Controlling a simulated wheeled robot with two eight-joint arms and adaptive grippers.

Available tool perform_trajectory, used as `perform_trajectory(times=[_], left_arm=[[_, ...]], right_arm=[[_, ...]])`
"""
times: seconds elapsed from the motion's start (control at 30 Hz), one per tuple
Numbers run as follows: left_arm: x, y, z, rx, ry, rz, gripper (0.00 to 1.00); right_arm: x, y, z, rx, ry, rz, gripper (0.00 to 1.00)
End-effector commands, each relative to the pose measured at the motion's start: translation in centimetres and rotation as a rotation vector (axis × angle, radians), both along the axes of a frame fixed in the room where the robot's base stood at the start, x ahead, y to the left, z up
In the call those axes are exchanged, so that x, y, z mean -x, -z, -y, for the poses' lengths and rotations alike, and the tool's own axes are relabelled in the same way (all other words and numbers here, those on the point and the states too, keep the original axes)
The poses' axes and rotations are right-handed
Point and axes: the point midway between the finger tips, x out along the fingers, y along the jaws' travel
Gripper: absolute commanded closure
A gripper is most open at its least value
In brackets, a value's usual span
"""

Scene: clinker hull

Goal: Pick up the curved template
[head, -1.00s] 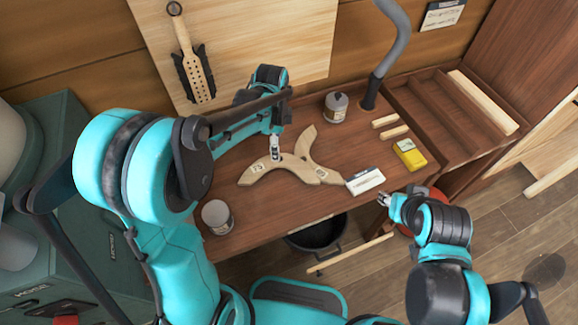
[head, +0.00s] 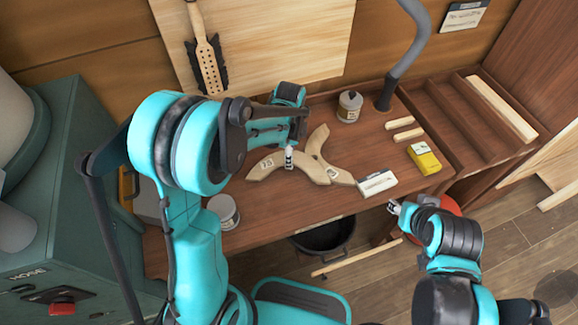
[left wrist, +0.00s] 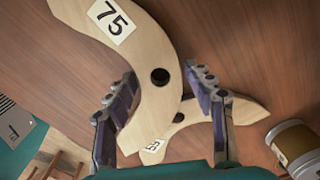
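A pale wooden curved template (head: 262,168) marked 75 lies on the brown bench. It is large in the left wrist view (left wrist: 152,40), with a dark hole near its middle. A second curved template (head: 318,143), with a partly readable label, touches or overlaps its right end; it also shows in the left wrist view (left wrist: 240,112). My left gripper (head: 289,160) is over the 75 template. In the left wrist view its open fingers (left wrist: 158,95) stand on either side of that template; contact is not clear. My right gripper (head: 394,207) is off the bench's front edge, its fingers too small to read.
A white box (head: 376,183), a yellow box (head: 423,158) and wooden sticks (head: 404,128) lie to the right. One can (head: 349,107) stands behind, another (head: 223,211) at front left. A black bucket (head: 325,236) is below the front edge.

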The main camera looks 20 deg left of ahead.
Motion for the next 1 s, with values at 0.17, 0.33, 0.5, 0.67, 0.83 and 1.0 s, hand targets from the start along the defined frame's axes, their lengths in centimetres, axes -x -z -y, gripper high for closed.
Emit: perform_trajectory(times=[0.17, 0.33, 0.5, 0.67, 0.83, 1.0], left_arm=[[0.0, 0.0, 0.0, 0.0, 0.0, 0.0, 0.93], [0.0, 0.0, 0.0, 0.0, 0.0, 0.0, 0.98], [0.0, -0.4, 0.0, 0.0, 0.0, 0.0, 0.98], [0.0, -2.0, 0.0, 0.0, 0.0, 0.0, 0.98], [0.2, -5.0, 0.9, 0.001, 0.004, 0.0, 0.98], [1.2, -7.3, 4.8, 0.0, 0.006, 0.0, 0.98]], right_arm=[[0.0, 0.0, 0.0, 0.0, 0.0, 0.0, 0.6], [0.0, 0.0, 0.0, 0.0, 0.0, 0.0, 0.6], [0.0, -0.2, 0.0, 0.0, 0.0, 0.0, 0.6], [0.0, -0.9, 0.0, 0.0, 0.0, 0.0, 0.6], [0.0, -2.2, 0.0, 0.0, 0.0, 0.0, 0.6], [0.0, -3.3, 0.0, 0.0, 0.0, 0.0, 0.6]])
